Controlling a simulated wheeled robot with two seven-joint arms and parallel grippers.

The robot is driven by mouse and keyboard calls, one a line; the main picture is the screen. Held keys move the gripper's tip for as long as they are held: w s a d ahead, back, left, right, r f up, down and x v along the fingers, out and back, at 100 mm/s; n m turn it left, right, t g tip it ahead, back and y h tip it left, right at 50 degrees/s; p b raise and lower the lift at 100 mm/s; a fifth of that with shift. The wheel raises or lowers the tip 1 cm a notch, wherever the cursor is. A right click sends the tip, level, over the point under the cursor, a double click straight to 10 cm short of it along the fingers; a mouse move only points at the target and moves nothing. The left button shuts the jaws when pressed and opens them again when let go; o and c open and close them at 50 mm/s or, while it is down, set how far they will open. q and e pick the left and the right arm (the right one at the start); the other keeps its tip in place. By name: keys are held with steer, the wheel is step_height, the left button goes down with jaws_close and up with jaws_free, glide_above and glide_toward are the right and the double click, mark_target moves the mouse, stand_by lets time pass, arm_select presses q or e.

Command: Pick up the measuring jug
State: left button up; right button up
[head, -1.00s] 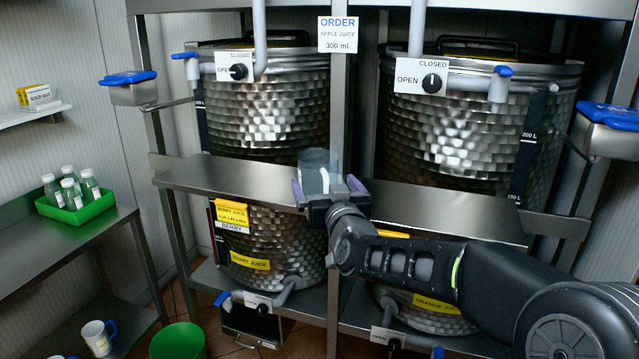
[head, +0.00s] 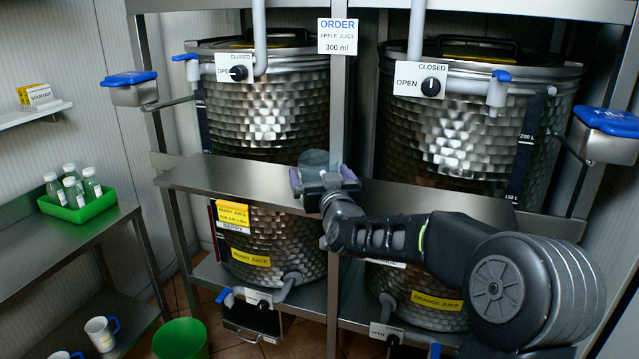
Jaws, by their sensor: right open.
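A clear, bluish vessel, which looks like the measuring jug (head: 314,158), stands upright on the steel shelf (head: 235,180) in front of the tanks. My right gripper (head: 322,174) is at the jug's near side. Its purple-padded fingers are spread open, one to the left and one to the right of the jug's lower part. The gripper hides the lower part and the handle of the jug. I cannot tell whether the fingers touch it. My left gripper is not in view.
Steel tanks (head: 455,140) with valves stand behind the shelf, and a post rises close behind the jug. A green tray (head: 88,210) of bottles is on the left table. White mugs with blue handles (head: 100,335) are below, beside a green bin (head: 180,340).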

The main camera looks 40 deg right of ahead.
steer(key=shift+c, duration=0.3)
steer(key=c, duration=1.4)
